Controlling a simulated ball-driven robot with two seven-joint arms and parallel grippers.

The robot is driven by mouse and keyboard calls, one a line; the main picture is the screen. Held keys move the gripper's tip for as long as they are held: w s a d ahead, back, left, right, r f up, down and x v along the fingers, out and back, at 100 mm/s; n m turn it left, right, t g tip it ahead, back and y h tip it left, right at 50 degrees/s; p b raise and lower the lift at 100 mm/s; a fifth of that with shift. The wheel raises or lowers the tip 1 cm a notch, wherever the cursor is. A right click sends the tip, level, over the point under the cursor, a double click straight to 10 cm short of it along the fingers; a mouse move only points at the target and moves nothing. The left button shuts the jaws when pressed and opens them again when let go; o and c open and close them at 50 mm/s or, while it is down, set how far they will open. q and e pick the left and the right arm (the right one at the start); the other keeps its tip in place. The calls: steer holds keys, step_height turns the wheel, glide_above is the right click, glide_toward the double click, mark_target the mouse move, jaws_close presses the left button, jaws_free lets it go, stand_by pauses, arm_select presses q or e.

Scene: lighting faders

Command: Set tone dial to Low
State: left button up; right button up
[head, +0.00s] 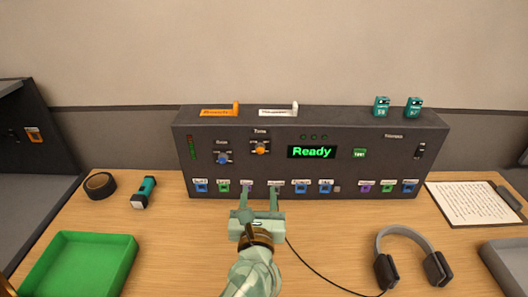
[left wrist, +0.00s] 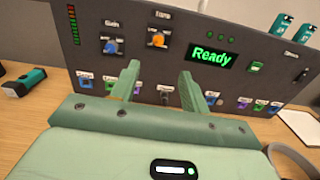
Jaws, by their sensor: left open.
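The orange tone dial (head: 260,148) sits under the "Tone" label on the dark console (head: 215,179). It also shows in the left wrist view (left wrist: 158,40), above and between my fingers. Its pointer is too small to read, so I cannot tell its setting. My left gripper (head: 260,190) is open and empty in front of the console's lower row of buttons, below the tone dial and apart from it. In the left wrist view both green fingers (left wrist: 158,80) stand wide apart. My right gripper is not in view.
A blue dial (head: 222,158) is left of the tone dial. The green "Ready" display (head: 312,152) is to its right. A green tray (head: 80,262), tape roll (head: 100,185), flashlight (head: 144,191), headphones (head: 412,255) and clipboard (head: 475,203) lie on the table.

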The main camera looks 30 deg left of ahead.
arm_select(q)
glide_toward(260, 150)
steer(key=shift+n, duration=0.3)
steer(key=b+x, duration=0.1)
steer(key=x, duration=0.6)
steer(key=shift+w+a+f, duration=0.1)
steer(key=shift+w+a, duration=0.1)
steer(key=shift+w, duration=0.15)
steer(key=shift+w+a, duration=0.15)
steer(key=shift+w, duration=0.15)
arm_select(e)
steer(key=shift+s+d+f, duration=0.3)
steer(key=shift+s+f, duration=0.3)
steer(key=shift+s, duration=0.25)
arm_select(q)
steer(key=c, duration=1)
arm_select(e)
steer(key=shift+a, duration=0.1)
